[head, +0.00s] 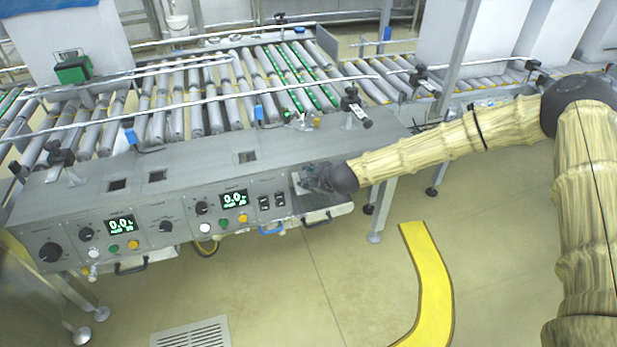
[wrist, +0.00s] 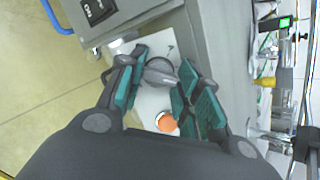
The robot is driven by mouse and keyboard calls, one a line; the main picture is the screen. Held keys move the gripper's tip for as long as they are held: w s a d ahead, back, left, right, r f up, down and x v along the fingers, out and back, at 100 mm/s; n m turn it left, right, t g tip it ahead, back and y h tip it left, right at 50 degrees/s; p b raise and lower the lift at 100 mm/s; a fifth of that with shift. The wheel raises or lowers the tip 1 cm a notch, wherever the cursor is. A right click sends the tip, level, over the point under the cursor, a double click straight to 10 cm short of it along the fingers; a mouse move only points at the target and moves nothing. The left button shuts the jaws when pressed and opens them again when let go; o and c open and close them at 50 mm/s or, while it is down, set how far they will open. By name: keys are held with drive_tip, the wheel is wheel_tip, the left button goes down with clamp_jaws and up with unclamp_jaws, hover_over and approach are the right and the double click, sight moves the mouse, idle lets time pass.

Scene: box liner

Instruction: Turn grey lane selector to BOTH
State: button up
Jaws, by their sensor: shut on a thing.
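My gripper (head: 312,178) is at the right end of the control panel in the head view, in front of its face. In the wrist view my gripper's teal-padded fingers (wrist: 158,82) are closed around a grey knob (wrist: 160,70), one finger on each side. The knob sits on a pale plate (wrist: 150,103). I take this knob to be the grey lane selector. Its position marks and the word BOTH cannot be read. An orange round button (wrist: 166,122) is just below the knob in the wrist view. In the head view the knob is hidden by my gripper.
The grey control panel (head: 150,205) carries two lit displays (head: 235,199), black knobs and coloured buttons. Black rocker switches (head: 272,201) are left of my gripper. Roller conveyors (head: 190,105) lie behind. A yellow curved floor strip (head: 428,280) and open floor are in front.

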drive_tip(key=n+p, duration=0.1)
drive_tip(key=n, duration=0.2)
drive_tip(key=shift+g+p, duration=0.35)
drive_tip(key=shift+g, duration=0.05)
drive_tip(key=shift+d+f+n+g+p, duration=0.1)
drive_tip(key=shift+n+g+p, duration=0.5)
drive_tip(key=shift+n, duration=1.3)
drive_tip(key=o, duration=0.7)
drive_tip(key=shift+o, duration=0.2)
